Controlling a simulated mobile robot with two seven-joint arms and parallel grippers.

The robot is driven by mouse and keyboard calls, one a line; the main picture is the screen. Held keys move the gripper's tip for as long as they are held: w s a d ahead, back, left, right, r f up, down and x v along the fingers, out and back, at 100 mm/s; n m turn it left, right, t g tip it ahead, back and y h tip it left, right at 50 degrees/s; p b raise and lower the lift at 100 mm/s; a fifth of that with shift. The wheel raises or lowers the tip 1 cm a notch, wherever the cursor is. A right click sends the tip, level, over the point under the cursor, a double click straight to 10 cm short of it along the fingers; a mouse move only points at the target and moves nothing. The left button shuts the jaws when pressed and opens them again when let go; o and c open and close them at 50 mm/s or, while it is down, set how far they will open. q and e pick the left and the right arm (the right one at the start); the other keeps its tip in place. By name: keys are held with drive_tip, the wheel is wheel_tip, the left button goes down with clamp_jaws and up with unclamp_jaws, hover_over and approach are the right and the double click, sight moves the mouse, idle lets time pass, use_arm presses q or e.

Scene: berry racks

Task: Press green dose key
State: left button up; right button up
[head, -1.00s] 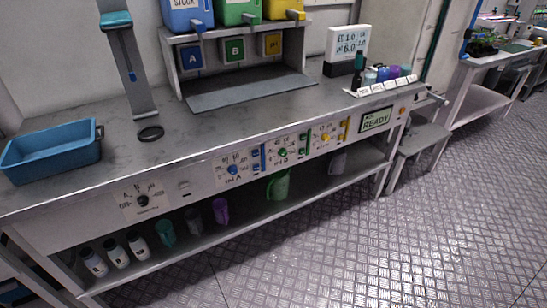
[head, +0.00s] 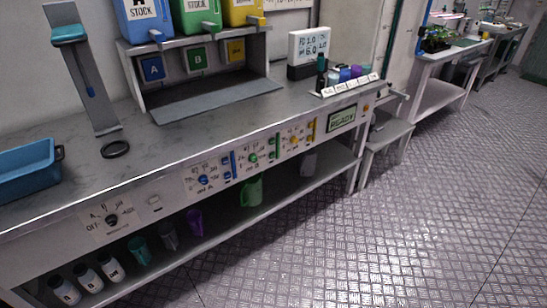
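The bench front carries a control panel with blue, green and yellow sections. The green section is in the middle, with a round green knob (head: 253,158) and an upright green strip (head: 277,146) to its right. Small green parts sit close to the strip, but they are too small to tell which is the dose key or whether it is pressed. A blue knob (head: 203,180) is to the left and a yellow knob (head: 294,140) to the right. A green-lit display (head: 341,119) reads READY. Neither of my grippers is in view.
Blue (head: 146,22), green (head: 197,14) and yellow (head: 243,12) stock containers stand on the rack (head: 200,42). A blue tray (head: 28,172) is on the bench at left. A green jug (head: 251,190) and bottles stand on the lower shelf. The floor (head: 380,240) in front is clear.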

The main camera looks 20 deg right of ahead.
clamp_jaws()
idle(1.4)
